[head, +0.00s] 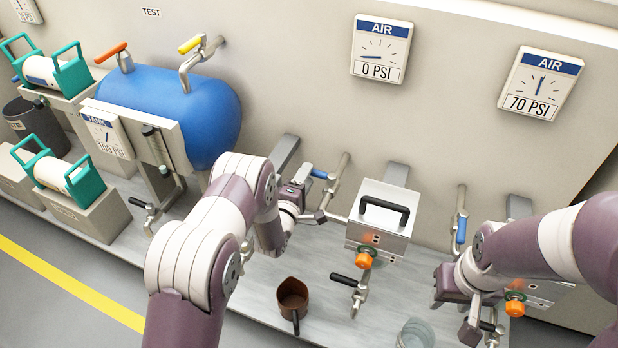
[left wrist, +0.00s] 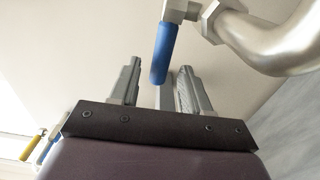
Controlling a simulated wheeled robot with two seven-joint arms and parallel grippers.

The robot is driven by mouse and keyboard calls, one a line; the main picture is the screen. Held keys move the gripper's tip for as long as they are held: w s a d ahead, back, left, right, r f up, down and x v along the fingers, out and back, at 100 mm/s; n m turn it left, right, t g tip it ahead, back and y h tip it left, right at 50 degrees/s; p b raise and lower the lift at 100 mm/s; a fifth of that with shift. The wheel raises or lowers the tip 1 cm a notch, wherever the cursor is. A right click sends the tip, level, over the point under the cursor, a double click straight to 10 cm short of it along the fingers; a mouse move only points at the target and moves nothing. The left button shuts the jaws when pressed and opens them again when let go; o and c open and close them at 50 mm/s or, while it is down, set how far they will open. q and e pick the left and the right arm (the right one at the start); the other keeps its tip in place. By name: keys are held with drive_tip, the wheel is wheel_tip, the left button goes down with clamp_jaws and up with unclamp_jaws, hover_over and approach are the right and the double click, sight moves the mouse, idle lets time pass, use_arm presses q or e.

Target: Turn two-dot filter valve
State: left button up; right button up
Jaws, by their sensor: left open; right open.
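A filter box (head: 380,212) with a black top handle stands at the centre of the head view. My left gripper (head: 312,196) is open at this valve. In the left wrist view the blue lever (left wrist: 162,52) hangs between the open fingers, with visible gaps on both sides. My right gripper (head: 478,318) is open, low at the right, beside a second filter box (head: 545,292) partly hidden by my arm.
An orange knob (head: 364,260) and a black-handled valve (head: 345,280) sit below the centre box. Another blue-lever valve (head: 461,230) is near my right arm. A brown jug (head: 292,297) and a glass beaker (head: 416,334) stand on the bench. A blue tank (head: 205,115) is left.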

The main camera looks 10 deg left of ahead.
use_arm(q)
drive_tip(key=shift+w+d, duration=0.2)
drive_tip(key=shift+w, duration=1.05)
clamp_jaws()
drive_tip(key=shift+s+n+y+p, duration=0.2)
drive_tip(key=shift+s+n+y, duration=0.25)
drive_tip(key=shift+n+y, duration=0.5)
drive_tip(key=shift+s+n+y+p, duration=0.15)
drive_tip(key=shift+s+n+y, duration=0.35)
drive_tip(key=shift+y, duration=0.85)
drive_tip(key=shift+w, duration=0.1)
unclamp_jaws()
